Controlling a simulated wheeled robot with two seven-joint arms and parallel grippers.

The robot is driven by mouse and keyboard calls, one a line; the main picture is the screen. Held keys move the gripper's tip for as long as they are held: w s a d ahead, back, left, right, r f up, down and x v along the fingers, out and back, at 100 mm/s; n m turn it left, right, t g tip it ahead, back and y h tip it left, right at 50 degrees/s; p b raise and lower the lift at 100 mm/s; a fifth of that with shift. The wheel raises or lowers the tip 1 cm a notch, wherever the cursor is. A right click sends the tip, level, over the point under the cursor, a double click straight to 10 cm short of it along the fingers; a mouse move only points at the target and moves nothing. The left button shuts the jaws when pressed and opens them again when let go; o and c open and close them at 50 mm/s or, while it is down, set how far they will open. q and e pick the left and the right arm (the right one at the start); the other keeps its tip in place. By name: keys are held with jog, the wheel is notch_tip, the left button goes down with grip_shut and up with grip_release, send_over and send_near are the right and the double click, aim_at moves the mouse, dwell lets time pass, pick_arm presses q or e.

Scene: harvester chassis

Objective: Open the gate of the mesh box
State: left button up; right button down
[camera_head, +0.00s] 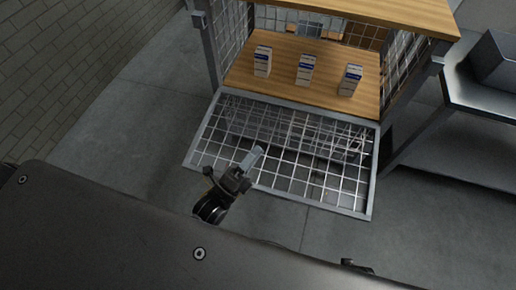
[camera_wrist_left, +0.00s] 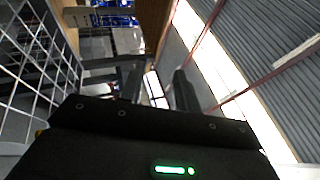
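The mesh box has a wooden floor (camera_head: 290,68) and wire-mesh sides. Its gate (camera_head: 210,146), a grey-framed mesh panel, is swung down and slopes outward below the front edge of the floor, leaving the front open. My left gripper (camera_head: 251,159) appears in front of the lower left part of the gate; I cannot tell whether it touches it. In the left wrist view the two fingers of my left gripper (camera_wrist_left: 160,84) stand apart with nothing between them. Mesh (camera_wrist_left: 40,65) shows at the left there.
Three small white-and-blue cartons (camera_head: 262,61) stand on the box floor. A wooden top (camera_head: 385,14) covers the box. A grey metal table (camera_head: 470,95) stands close on the right. The grey floor left of the box is clear.

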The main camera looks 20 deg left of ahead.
pick_arm(q)
jog(key=shift+s+a+f+b, duration=0.15)
jog(key=shift+s+a+f, duration=0.2)
jog(key=shift+s+f, duration=0.25)
jog(key=shift+s+a+f+b, duration=0.2)
jog(key=shift+s+a+f, duration=0.25)
jog(key=shift+s, duration=0.3)
jog(key=shift+s+a+f+b, duration=0.15)
jog(key=shift+s+a+f, duration=0.15)
jog(key=shift+s+f, duration=0.35)
jog(key=shift+p, duration=0.3)
